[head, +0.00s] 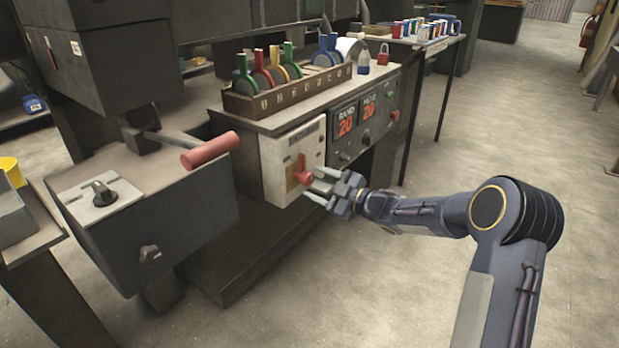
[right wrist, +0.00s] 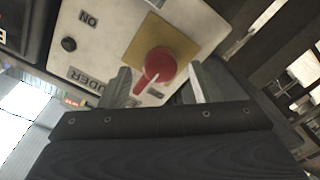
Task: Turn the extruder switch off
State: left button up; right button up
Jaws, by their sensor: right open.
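The extruder switch is a red rotary handle (head: 303,171) on a yellow plate, set on a pale switch box (head: 281,154) at the machine's front. In the right wrist view the red handle (right wrist: 158,66) shows its round hub and a lever, with "ON" and part of "UDER" lettered on the panel. My right gripper (head: 319,186) is open in front of the handle, its fingers pointing at the box. In the right wrist view the two fingertips (right wrist: 158,88) are on either side of the handle's lever. I cannot tell whether they touch it. My left gripper is not in view.
Two red-digit displays (head: 357,118) and knobs sit right of the box. A wooden rack (head: 289,92) of coloured discs and padlocks (head: 383,54) stand on top. A red cylindrical handle (head: 210,150) juts out at left. The floor (head: 420,270) at right is clear.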

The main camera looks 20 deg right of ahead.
jog(key=v, duration=0.3)
jog(key=shift+s+d+p, duration=0.3)
